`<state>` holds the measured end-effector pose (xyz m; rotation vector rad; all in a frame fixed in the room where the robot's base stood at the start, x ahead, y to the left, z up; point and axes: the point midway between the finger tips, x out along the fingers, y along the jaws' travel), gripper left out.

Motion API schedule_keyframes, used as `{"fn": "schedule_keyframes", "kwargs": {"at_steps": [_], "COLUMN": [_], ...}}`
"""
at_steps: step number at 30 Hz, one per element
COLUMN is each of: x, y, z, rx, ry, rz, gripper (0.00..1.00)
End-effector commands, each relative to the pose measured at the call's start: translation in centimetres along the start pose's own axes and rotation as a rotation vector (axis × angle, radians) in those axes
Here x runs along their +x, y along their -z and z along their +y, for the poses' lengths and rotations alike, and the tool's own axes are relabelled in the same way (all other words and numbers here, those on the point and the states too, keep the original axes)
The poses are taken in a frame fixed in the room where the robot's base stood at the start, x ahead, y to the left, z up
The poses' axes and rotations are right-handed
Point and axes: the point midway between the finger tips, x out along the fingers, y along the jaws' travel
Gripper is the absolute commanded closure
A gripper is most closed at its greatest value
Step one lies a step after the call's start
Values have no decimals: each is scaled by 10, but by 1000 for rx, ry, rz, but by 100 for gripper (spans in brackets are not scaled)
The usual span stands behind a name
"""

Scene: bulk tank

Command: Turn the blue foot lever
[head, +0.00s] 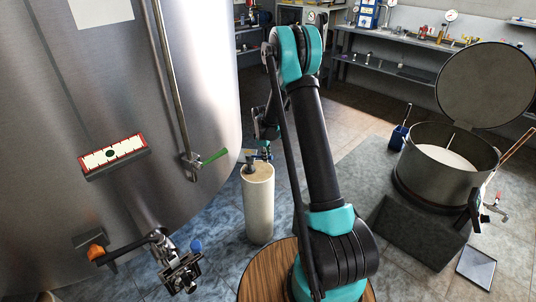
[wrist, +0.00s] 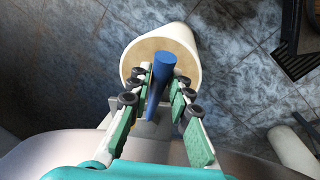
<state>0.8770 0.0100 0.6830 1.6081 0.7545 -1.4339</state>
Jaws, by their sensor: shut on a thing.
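The blue foot lever (wrist: 163,66) shows in the wrist view as a blue bar with a rounded end, above the round top of a cream post (wrist: 135,58). My gripper (wrist: 160,82) has its two green-padded fingers on either side of the lever and is shut on it. In the head view the cream post (head: 258,205) stands on the floor beside the steel tank, and my gripper (head: 262,153) is at its top. The lever is too small and covered there to make out.
A lidded vat (head: 445,185) stands at the right on a dark grey floor pad. Benches line the back.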

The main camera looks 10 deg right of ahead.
Motion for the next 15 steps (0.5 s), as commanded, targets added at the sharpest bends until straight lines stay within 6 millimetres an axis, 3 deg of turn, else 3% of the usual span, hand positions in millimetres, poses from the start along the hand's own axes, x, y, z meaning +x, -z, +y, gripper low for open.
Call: {"fn": "schedule_keyframes", "kwargs": {"at_steps": [15], "x": [-5], "y": [5], "z": [-23], "rx": [248], "ry": [0], "rz": [-49], "gripper": [100]}}
